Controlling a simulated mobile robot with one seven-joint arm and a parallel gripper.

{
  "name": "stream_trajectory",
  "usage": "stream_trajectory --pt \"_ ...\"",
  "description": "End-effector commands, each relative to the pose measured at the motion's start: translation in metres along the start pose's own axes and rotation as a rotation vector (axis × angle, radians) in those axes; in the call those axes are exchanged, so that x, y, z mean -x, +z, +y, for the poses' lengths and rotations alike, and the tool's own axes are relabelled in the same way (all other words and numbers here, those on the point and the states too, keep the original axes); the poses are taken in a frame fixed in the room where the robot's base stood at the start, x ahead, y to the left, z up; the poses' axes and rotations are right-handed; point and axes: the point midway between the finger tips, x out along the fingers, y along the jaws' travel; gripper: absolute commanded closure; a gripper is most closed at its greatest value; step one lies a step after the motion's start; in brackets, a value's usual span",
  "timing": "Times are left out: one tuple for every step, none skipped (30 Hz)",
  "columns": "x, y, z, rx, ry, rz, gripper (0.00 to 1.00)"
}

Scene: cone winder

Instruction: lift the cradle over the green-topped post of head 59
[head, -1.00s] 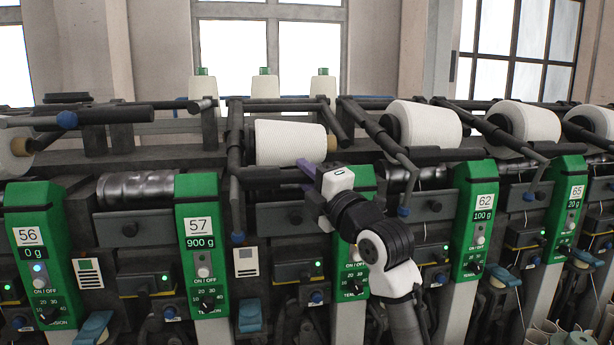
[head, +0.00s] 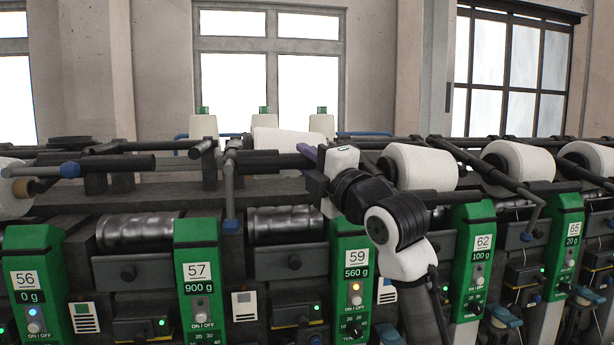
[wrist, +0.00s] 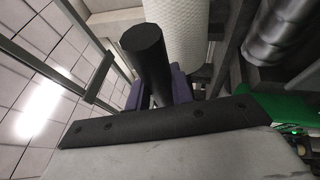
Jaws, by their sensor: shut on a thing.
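The panel of head 59 (head: 355,258) is green, reads 560 g, and tops a post whose lower part is out of frame. Above it, the cradle (head: 268,161) is raised, its dark bar about level, with a white cone (head: 285,137) behind it. The bare metal drum (head: 285,222) shows below. My gripper (head: 308,153) is at the right end of the cradle. In the wrist view the purple fingers of my gripper (wrist: 158,90) are shut on a black round handle (wrist: 147,55), with the white cone (wrist: 178,30) beyond. The fingertips are partly hidden.
Head 57 (head: 198,270) is left and head 62 (head: 480,245) right, the latter with its cone (head: 418,167) lowered. Neighbouring cradle bars (head: 490,165) reach close to my arm. Several green-capped white containers, one of them (head: 263,123), stand behind the machine.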

Motion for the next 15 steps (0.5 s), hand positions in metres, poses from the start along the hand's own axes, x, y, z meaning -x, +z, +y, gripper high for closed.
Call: stream_trajectory --pt "0.0007 -0.0003 0.0001 0.001 0.001 0.001 1.00" --pt "0.0008 -0.0004 -0.0002 0.001 0.001 0.001 1.00" --pt "0.0008 -0.0004 -0.0005 0.000 0.001 0.001 1.00" --pt "0.0009 -0.0005 -0.0006 0.000 0.001 0.001 1.00" --pt "0.0009 -0.0005 -0.0007 0.000 0.000 0.001 1.00" --pt "0.0009 -0.0005 -0.0009 0.000 0.000 0.001 1.00" --pt "0.0009 -0.0005 -0.0010 0.000 0.000 0.001 1.00" --pt "0.0009 -0.0006 -0.0012 0.000 -0.001 0.001 0.74" --pt "0.0009 -0.0005 -0.0013 0.000 -0.001 0.001 0.68" --pt "0.0008 -0.0005 -0.0014 0.000 -0.001 0.001 0.64" --pt "0.0008 -0.0005 -0.0015 0.000 -0.001 0.001 0.60" --pt "0.0007 -0.0005 -0.0016 0.000 -0.001 0.001 0.56" --pt "0.0007 -0.0005 -0.0016 0.000 -0.001 0.001 0.56" --pt "0.0007 -0.0005 -0.0016 0.000 -0.001 0.001 0.56" --pt "0.0006 -0.0005 -0.0017 0.000 -0.001 0.001 0.56"
